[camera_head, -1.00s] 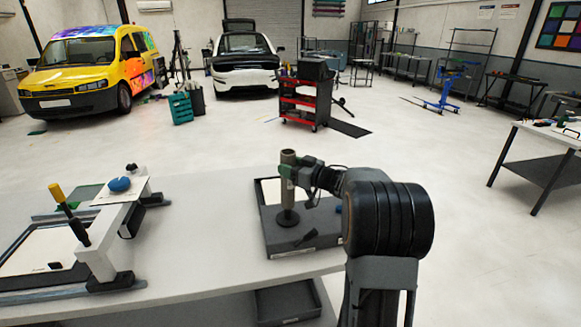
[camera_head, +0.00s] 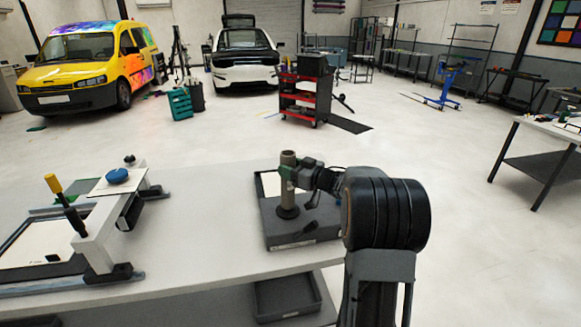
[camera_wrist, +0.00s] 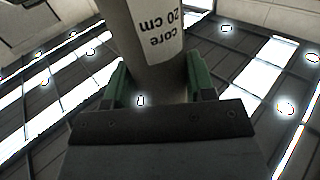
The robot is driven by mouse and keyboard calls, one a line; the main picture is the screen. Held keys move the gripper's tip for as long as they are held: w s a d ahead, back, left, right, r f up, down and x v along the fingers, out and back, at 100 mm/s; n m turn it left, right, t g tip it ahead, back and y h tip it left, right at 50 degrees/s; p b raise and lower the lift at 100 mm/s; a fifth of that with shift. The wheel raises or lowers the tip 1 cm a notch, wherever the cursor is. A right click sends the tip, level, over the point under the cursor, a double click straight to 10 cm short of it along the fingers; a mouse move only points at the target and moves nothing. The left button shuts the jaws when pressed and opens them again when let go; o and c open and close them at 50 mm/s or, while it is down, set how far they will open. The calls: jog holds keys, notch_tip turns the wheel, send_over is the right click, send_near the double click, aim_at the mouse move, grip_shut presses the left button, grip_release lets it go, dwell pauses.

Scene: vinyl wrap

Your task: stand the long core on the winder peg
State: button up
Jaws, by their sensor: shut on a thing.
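The long core (camera_head: 288,192) is a grey-brown tube, upright in the head view. Its lower end is at a dark round foot (camera_head: 288,212) on a dark grey box-like base (camera_head: 300,234). The winder peg itself is not visible; I cannot tell whether it is inside the core. My gripper (camera_head: 287,172) comes from the right and is shut around the upper part of the core. In the wrist view, the green fingers (camera_wrist: 153,88) lie on both sides of the core (camera_wrist: 150,25), which is printed "core 20 cm".
The base stands near the right end of the pale table (camera_head: 200,230). A white-armed device (camera_head: 95,240) with a yellow-tipped handle and a blue knob (camera_head: 117,176) stands at the left. Bare tabletop lies between. A dark bin (camera_head: 288,297) is below the table edge.

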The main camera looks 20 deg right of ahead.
jog(key=shift+f+b, duration=0.35)
jog(key=shift+f, duration=0.35)
jog(key=o, duration=1.3)
jog(key=shift+c, duration=0.2)
